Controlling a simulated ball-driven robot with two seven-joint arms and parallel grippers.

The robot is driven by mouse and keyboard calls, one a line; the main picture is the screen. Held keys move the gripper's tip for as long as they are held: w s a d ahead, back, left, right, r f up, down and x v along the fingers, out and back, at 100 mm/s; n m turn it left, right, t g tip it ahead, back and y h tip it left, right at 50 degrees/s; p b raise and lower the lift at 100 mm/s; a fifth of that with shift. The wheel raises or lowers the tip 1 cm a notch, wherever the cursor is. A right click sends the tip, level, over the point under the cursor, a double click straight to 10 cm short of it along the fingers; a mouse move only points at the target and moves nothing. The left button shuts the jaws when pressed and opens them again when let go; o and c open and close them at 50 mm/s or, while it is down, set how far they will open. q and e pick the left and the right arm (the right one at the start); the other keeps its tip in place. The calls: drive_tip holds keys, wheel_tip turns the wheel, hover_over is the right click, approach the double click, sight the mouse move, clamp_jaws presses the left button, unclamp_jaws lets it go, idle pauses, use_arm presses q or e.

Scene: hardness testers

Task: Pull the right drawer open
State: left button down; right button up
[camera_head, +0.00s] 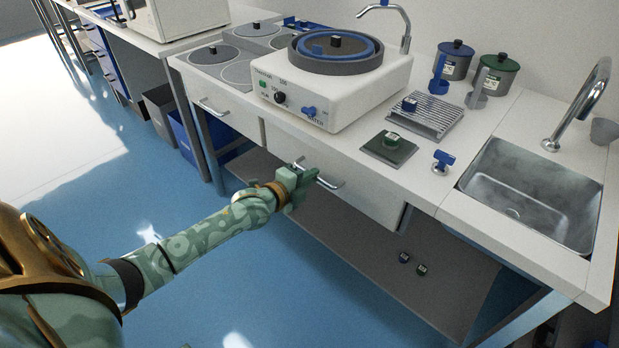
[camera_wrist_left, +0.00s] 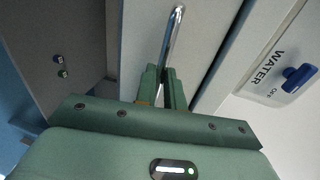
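The right drawer (camera_head: 360,190) is a white front under the counter, with a curved metal bar handle (camera_head: 328,183). I cannot tell whether it stands slightly out from the cabinet. My left gripper (camera_head: 300,176), green, is at the left end of this handle in the head view. In the left wrist view the two fingers (camera_wrist_left: 163,78) are close together around the near end of the handle (camera_wrist_left: 175,35); they look closed on it. The fingers hide that end of the bar. My right gripper is not in view.
A left drawer (camera_head: 215,108) sits beside it. On the counter are a polishing machine (camera_head: 335,90), a green-grey pad (camera_head: 389,148), a blue valve (camera_head: 443,160) and a sink (camera_head: 530,195). A lower shelf (camera_head: 385,260) holds two small dark pieces. Blue floor in front is clear.

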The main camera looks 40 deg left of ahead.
use_arm(q)
drive_tip(key=shift+s, duration=0.1)
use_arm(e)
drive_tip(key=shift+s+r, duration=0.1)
